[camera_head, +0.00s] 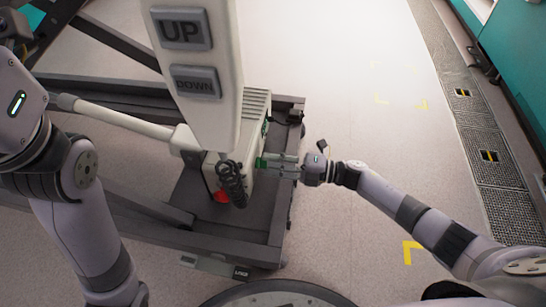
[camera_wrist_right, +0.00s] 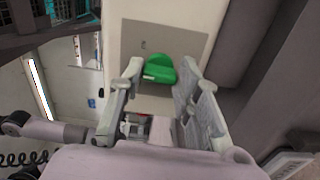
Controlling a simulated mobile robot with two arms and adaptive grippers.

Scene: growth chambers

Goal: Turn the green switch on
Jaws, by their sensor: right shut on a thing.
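The green switch (camera_wrist_right: 160,68) sits on a grey plate (camera_wrist_right: 185,38) on a pale box face in the right wrist view. In the head view a bit of green (camera_head: 261,162) shows at the side of the white control box, at my right gripper's fingertips. My right gripper (camera_head: 270,163) reaches in from the right. In the wrist view its two fingers (camera_wrist_right: 163,76) stand on either side of the green switch, shut on it. My left arm shows at the left of the head view, but its gripper is not in view.
A white column with UP (camera_head: 181,29) and DOWN (camera_head: 195,82) buttons stands in front of the box. A red knob (camera_head: 221,196) and a black coiled cable (camera_head: 232,184) are nearby. A dark metal frame (camera_head: 225,246) surrounds the box's base. Open floor (camera_head: 345,110) lies to the right.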

